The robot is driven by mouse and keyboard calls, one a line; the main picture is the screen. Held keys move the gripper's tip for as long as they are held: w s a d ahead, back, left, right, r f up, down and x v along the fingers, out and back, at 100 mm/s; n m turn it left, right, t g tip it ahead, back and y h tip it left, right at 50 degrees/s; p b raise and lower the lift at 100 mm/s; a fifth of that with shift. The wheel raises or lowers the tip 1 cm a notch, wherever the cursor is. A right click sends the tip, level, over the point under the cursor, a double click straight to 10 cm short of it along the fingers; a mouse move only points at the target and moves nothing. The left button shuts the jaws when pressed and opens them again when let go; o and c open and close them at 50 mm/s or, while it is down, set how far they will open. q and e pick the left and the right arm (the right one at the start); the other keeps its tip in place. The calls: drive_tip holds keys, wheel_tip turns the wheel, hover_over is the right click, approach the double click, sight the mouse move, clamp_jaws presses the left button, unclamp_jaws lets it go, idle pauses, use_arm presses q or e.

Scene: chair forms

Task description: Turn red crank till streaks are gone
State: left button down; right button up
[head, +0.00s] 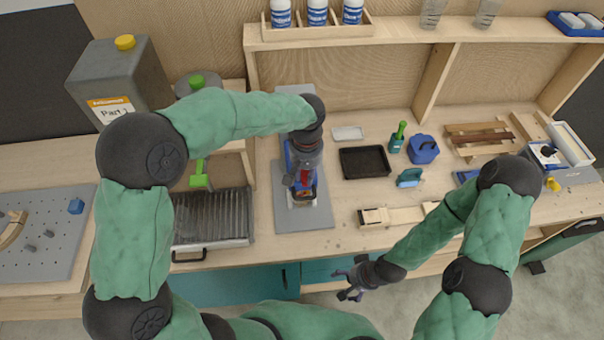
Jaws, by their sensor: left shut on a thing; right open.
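My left gripper (305,182) is over the grey mat, pointing down and shut on a red part, which I take to be the red crank (305,178). A blue upright piece (288,155) shows just left of the gripper. A pale container or base (322,205) shows below it. My gripper and wrist hide most of the crank and whatever it turns, and streaks cannot be made out. My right gripper (350,285) is open and empty, in front of the bench's front edge.
The grey mat (290,235) lies on the wooden bench. A black tray (364,162), a green-handled tool (398,135) and a blue lidded box (423,149) stand right of it. A ribbed tray (212,222) is at left. A shelf with white bottles (318,12) runs behind.

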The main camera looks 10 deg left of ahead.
use_arm(q)
drive_tip(key=shift+s+d+f+n, duration=0.15)
drive_tip(key=shift+d+f+n, duration=0.1)
drive_tip(key=shift+n, duration=0.15)
drive_tip(key=c, duration=1)
unclamp_jaws()
drive_tip(key=shift+r, duration=0.2)
drive_tip(key=shift+r, duration=0.5)
wheel_tip(320, 180, up, 11)
